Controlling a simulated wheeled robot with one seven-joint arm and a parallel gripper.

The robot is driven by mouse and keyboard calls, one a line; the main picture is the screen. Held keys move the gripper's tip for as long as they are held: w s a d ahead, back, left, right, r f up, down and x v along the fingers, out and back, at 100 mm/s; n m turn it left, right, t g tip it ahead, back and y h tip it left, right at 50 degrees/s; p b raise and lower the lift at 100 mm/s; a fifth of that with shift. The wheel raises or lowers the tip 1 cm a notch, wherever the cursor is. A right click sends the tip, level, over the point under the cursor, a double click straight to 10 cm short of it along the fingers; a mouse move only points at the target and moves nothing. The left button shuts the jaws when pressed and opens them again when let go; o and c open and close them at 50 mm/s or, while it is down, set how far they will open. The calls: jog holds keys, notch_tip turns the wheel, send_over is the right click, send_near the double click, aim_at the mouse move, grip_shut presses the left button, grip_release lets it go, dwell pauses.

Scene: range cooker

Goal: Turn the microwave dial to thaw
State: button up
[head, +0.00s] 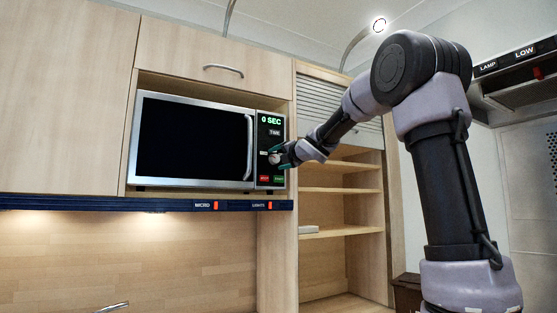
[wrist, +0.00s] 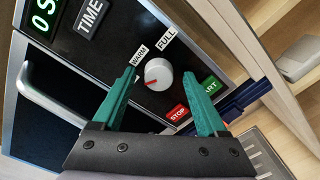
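The microwave (head: 195,145) sits in a cabinet niche, its door shut and its display reading 0 SEC. Its pale round dial (wrist: 158,74) is on the dark control panel, with WARM and FULL labels beside it. A small red mark shows on the dial, but I cannot read its exact setting. No thaw label is readable; a finger may hide it. My gripper (head: 281,157) is at the panel in the head view. In the wrist view my gripper (wrist: 160,76) is open, its teal fingers either side of the dial with visible gaps. Contact is not visible.
Red STOP (wrist: 177,113) and green START (wrist: 209,86) buttons lie close to the right finger. A TIME button (wrist: 91,17) and the door handle (head: 249,147) are to the left. Open wooden shelves (head: 340,190) stand right of the microwave.

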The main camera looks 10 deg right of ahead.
jog(key=v, duration=1)
jog(key=shift+s, duration=0.4)
jog(key=shift+d+r, duration=0.1)
